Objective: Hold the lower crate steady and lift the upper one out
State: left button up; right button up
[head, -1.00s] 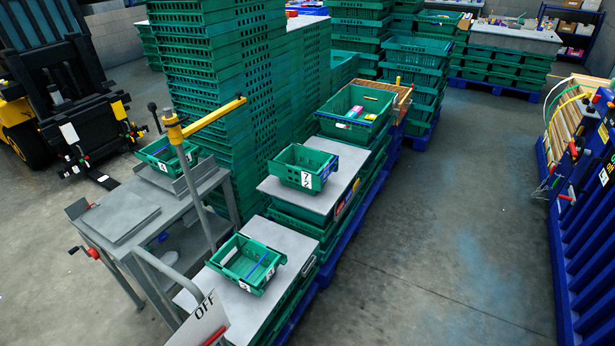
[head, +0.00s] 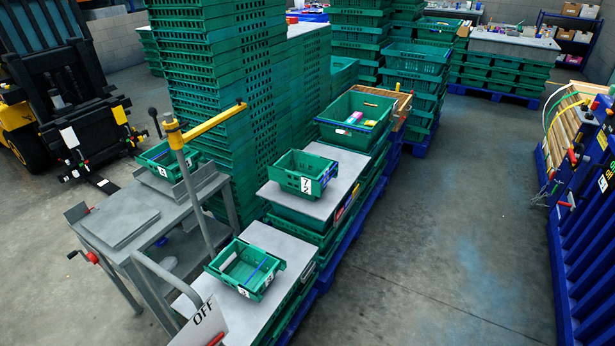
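Neither of my grippers is in view. A small green crate (head: 232,282) with white labels and a blue bar across its top stands on a grey board in the foreground. A second small green crate (head: 297,182), labelled "7/2", stands on another grey board behind it. A larger green crate (head: 343,136) with several small colourful packs inside stands further back. Another small green crate (head: 153,160) sits on the grey metal bench at left. I cannot tell from here which of them are the upper and lower crate, or whether any holds a second one nested inside.
Tall stacks of green crates (head: 205,80) rise behind the bench (head: 120,215). A yellow-topped post (head: 187,170) and an "OFF" sign (head: 207,320) stand close in front. A forklift (head: 70,110) is at left, a blue container (head: 585,250) at right. The floor (head: 450,220) between is clear.

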aim_at(303, 173)
jog(key=i+l+z, duration=0.1)
jog(key=z, duration=0.85)
jog(key=i, duration=2.15)
jog(key=i+l, duration=0.1)
jog(key=i, duration=2)
jog(key=j+u, duration=0.05)
jog(key=j, duration=0.05)
